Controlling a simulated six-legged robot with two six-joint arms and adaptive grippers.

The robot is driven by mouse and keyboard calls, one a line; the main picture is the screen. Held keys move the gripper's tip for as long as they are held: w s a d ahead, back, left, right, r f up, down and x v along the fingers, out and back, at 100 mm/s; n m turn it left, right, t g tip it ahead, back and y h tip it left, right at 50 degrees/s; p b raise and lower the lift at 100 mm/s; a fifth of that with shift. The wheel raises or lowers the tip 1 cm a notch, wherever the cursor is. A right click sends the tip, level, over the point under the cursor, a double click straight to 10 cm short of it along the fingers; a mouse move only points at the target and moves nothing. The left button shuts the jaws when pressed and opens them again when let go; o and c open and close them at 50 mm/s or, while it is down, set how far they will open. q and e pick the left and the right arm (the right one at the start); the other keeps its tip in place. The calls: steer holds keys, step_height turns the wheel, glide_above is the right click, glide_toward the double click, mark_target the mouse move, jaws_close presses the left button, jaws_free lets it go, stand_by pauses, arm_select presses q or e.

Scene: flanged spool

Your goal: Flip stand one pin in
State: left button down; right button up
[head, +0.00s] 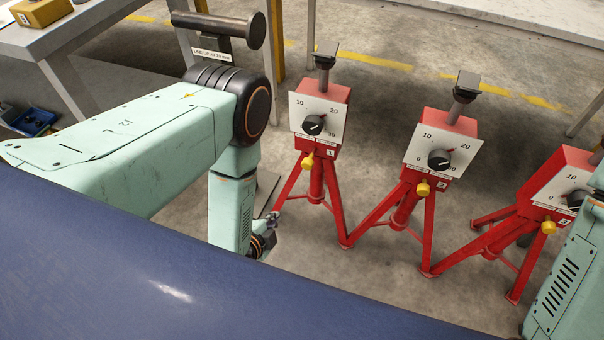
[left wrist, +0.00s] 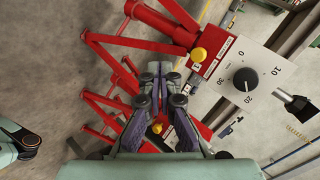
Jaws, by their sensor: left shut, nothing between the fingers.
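Stand one (head: 323,112), a red tripod with a white dial plate, is left of two similar stands in the head view. Its yellow pin knob (head: 308,162) juts from below the plate. I cannot tell how deep the pin sits. My left gripper (head: 273,217) is low, left of stand one's legs, below and apart from the pin. In the left wrist view, the shut, empty left gripper (left wrist: 160,70) points at red tripod legs. A nearby yellow knob (left wrist: 197,55) and dial plate (left wrist: 245,82) are to its right; another yellow knob (left wrist: 157,128) is partly behind the fingers.
Stand two (head: 440,145) and a third stand (head: 560,190) are to the right. A dark flanged spool (head: 220,28) is at the upper left, partly behind my left arm. A grey table (head: 80,38) is at the left. Concrete floor lies around the stands.

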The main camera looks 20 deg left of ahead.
arm_select(q)
steer(key=w+m+t, duration=0.1)
steer(key=w+d+r+m+t, duration=0.1)
steer(key=m, duration=0.1)
steer(key=w+m+t, duration=0.1)
steer(key=shift+w+d+r+t, duration=0.15)
steer(key=shift+w+d+t, duration=0.1)
steer(key=shift+w+t, duration=0.1)
steer(key=b, duration=0.5)
glide_toward(306, 168)
steer(key=x, duration=0.5)
steer(key=shift+f, duration=0.2)
steer(key=shift+w+r, duration=0.1)
steer(key=shift+w, duration=0.6)
